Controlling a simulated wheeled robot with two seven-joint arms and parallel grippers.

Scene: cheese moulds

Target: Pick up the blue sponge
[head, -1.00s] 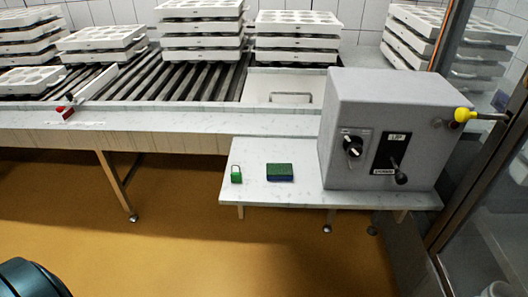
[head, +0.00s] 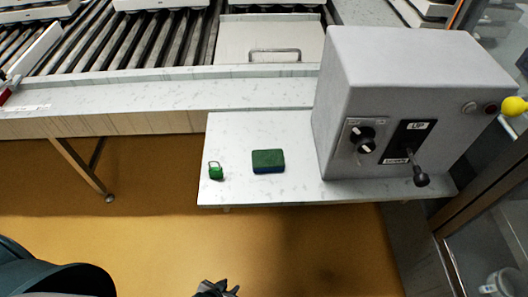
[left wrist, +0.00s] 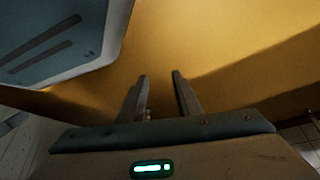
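The blue sponge (head: 268,161) lies flat on the small marble-look shelf (head: 300,190). Its top is dark green and its lower part is dark blue. My left gripper (head: 218,289) shows only in part at the bottom edge of the head view, nearer to me than the shelf and apart from the sponge. In the left wrist view its two fingers (left wrist: 161,77) stand apart with nothing between them, over the orange floor. The sponge does not show there. My right gripper is in neither view.
A green padlock (head: 216,171) stands left of the sponge. A grey control box (head: 420,95) with a knob and lever stands close on the right. Behind are a roller conveyor (head: 150,40) and a metal lid with a handle (head: 270,40). The floor before the shelf is clear.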

